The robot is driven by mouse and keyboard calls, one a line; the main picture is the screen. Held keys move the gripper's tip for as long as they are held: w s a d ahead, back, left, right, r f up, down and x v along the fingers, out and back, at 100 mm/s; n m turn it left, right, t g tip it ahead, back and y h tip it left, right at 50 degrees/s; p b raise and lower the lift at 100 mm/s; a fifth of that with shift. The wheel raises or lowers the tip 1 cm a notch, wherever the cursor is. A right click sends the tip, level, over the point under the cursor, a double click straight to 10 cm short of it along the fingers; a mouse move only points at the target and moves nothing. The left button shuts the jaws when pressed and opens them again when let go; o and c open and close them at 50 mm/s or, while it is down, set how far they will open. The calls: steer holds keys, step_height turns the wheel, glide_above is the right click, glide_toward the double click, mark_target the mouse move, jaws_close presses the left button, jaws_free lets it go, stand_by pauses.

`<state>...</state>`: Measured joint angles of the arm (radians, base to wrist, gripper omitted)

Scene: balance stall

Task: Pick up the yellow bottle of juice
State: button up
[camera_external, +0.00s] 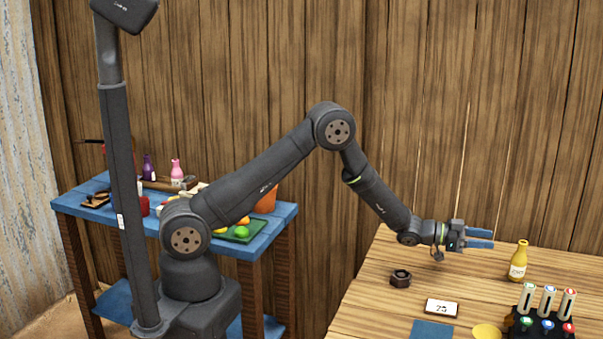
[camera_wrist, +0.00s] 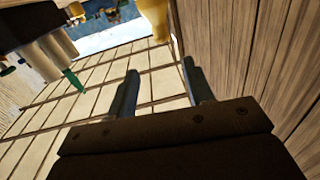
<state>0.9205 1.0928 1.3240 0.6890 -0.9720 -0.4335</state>
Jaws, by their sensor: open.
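The yellow bottle of juice (camera_external: 518,262) stands upright on the wooden table near the back wall, with a pale label on its front. Part of a yellow bottle (camera_wrist: 154,16) also shows at the top of the wrist view, beyond the fingertips. My gripper (camera_external: 492,239) has blue fingers, is open and points right toward the bottle, with a gap between them. In the wrist view my gripper (camera_wrist: 165,80) has its two fingers apart and nothing between them.
A rack of markers (camera_external: 540,322) stands in front of the bottle. A dark hex nut (camera_external: 400,278), a card reading 75 (camera_external: 442,307), a blue mat (camera_external: 432,330) and a yellow disc (camera_external: 486,332) lie on the table (camera_external: 375,300). The wooden wall (camera_external: 500,120) rises close behind.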

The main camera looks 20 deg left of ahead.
mark_target(523, 242)
steer(key=shift+w+d+f, duration=0.15)
steer(key=shift+w+d, duration=0.1)
steer(key=shift+d, duration=1.7)
steer(key=shift+w+d+f, duration=0.1)
steer(key=shift+w+d, duration=0.2)
steer(key=shift+d, duration=1.65)
steer(key=shift+w+d+f, duration=0.15)
steer(key=shift+w+d, duration=0.1)
steer(key=shift+d, duration=1.7)
steer(key=shift+c, duration=0.2)
jaws_close()
